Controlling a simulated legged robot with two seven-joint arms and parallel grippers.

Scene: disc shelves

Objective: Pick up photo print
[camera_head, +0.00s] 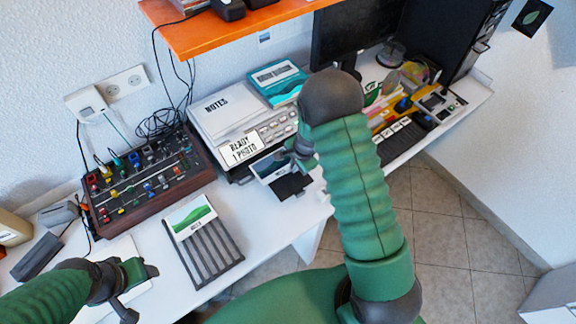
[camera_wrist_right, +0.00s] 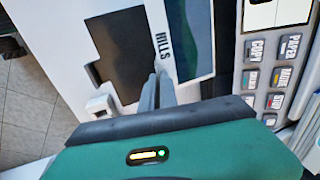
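A photo print (camera_head: 272,163) lies at the front of the printer (camera_head: 262,140), whose sign reads "READY 1 PHOTO". In the right wrist view the print (camera_wrist_right: 190,40) has a white border marked "HILLS". My right gripper (camera_head: 298,152) is at the print, partly hidden by my forearm. In the wrist view its fingers (camera_wrist_right: 158,88) are close together at the print's bordered edge; whether they clasp it is unclear. My left gripper (camera_head: 138,290) is open and empty at the lower left.
A dark slatted rack (camera_head: 215,250) with a green hill card (camera_head: 190,215) on it stands on the white desk. A knob-covered control box (camera_head: 148,182) is at the left, and an orange shelf (camera_head: 220,35) hangs above. Bare desk (camera_head: 270,225) shows between rack and printer.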

